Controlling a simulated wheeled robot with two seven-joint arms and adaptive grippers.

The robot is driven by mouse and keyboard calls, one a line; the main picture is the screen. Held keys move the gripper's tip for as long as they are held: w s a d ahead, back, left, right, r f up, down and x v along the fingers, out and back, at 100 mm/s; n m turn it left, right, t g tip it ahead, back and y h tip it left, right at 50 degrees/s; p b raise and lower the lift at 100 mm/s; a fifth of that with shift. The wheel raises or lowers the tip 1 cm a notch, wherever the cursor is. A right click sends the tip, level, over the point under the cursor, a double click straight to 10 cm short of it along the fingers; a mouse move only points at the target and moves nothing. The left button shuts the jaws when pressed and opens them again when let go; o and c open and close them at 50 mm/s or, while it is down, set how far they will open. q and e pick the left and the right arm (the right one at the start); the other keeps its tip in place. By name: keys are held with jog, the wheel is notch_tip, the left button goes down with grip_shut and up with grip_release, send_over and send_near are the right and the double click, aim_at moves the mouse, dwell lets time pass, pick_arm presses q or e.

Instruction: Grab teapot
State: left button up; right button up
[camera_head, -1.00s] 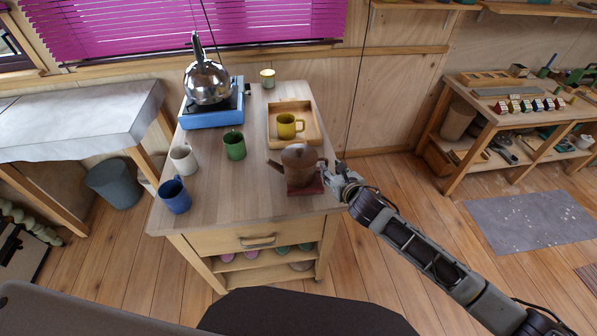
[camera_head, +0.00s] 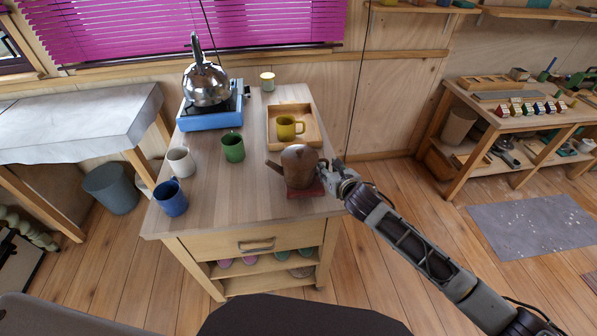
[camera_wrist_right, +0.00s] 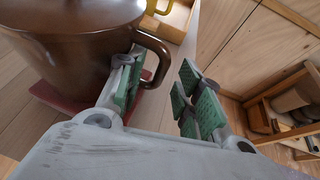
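The brown teapot (camera_head: 299,171) stands upright on a dark red square mat (camera_head: 295,194) near the right front of the wooden cart top. Its spout points left and its handle faces right, towards my right gripper (camera_head: 333,177). In the right wrist view the teapot (camera_wrist_right: 75,55) fills the upper left. Its handle (camera_wrist_right: 164,60) curves between the green-padded fingers of my right gripper (camera_wrist_right: 160,88). The left finger is at the handle's opening, the right finger stands apart outside it. The gripper is open. My left gripper is not in view.
A blue mug (camera_head: 171,198), white cup (camera_head: 181,161) and green mug (camera_head: 233,147) stand left on the cart (camera_head: 235,195). A steel kettle (camera_head: 206,85) sits on a blue stove (camera_head: 209,117). A wooden tray (camera_head: 309,111) with a yellow mug (camera_head: 288,127) lies behind the teapot.

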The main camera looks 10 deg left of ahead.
grip_shut()
dwell(0.3)
jog(key=shift+r, duration=0.2)
